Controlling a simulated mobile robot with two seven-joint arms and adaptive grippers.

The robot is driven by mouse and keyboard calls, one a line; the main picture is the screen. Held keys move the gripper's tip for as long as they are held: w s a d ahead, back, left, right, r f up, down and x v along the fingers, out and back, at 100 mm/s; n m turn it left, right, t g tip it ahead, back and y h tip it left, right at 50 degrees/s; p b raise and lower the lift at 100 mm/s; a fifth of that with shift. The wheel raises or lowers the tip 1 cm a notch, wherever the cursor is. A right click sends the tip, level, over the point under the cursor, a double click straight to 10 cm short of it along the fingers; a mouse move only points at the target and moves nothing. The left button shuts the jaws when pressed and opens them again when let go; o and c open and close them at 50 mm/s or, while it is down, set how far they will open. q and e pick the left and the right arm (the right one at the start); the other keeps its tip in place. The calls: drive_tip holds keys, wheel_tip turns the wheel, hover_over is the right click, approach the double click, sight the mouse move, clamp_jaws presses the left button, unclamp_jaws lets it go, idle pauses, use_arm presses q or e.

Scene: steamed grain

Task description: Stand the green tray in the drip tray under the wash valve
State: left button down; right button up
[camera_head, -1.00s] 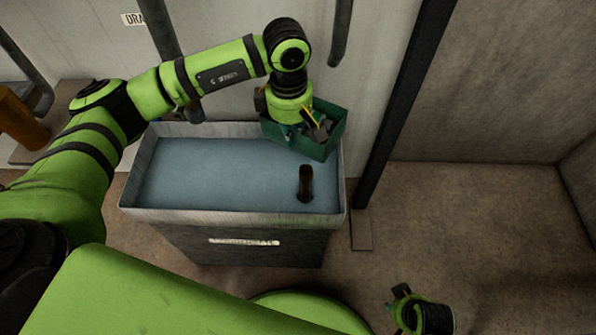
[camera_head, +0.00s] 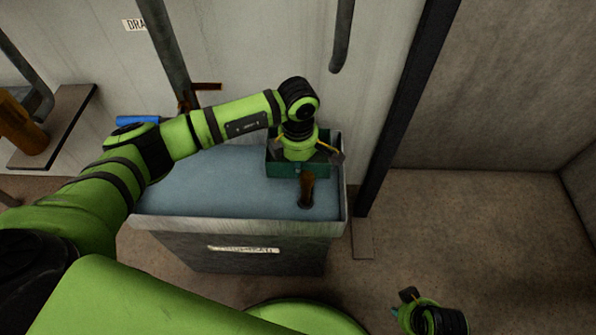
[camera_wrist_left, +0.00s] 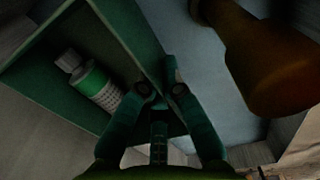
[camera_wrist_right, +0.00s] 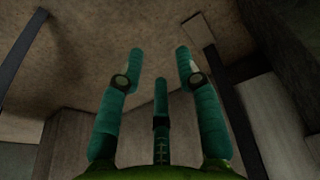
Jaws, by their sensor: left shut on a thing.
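The green tray (camera_head: 284,170) is at the right end of the wide grey basin (camera_head: 240,228), which seems to be the drip tray. I cannot tell whether it rests on the basin floor. My left gripper (camera_wrist_left: 160,92) is shut on a wall of the tray; the hand hides much of the tray in the head view. A white bottle with a green label (camera_wrist_left: 94,84) lies inside the tray. A pipe with a brown handle (camera_head: 207,87), perhaps the wash valve, rises behind the basin. My right gripper (camera_wrist_right: 158,66) is open and empty, away from the basin.
A brown upright piece (camera_head: 307,188) stands in the basin just in front of the tray; it looms close in the left wrist view (camera_wrist_left: 265,60). A dark post (camera_head: 400,110) stands right of the basin. A blue cylinder (camera_head: 137,120) lies at the back left. Floor at right is clear.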

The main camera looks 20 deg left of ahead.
use_arm(q)
wheel_tip(320, 180, down, 3)
drive_tip(key=shift+r, duration=0.2)
use_arm(e)
drive_tip(key=shift+r, duration=0.7)
use_arm(q)
drive_tip(key=shift+f, duration=0.1)
use_arm(e)
drive_tip(key=shift+r, duration=0.1)
use_arm(q)
drive_tip(key=shift+b, duration=0.3)
drive_tip(key=c, duration=1.4)
unclamp_jaws()
drive_tip(key=shift+f, duration=0.1)
use_arm(e)
drive_tip(key=shift+r, duration=0.15)
use_arm(q)
drive_tip(key=shift+r, duration=0.2)
use_arm(e)
drive_tip(key=shift+w+r, duration=0.1)
drive_tip(key=shift+w, duration=0.05)
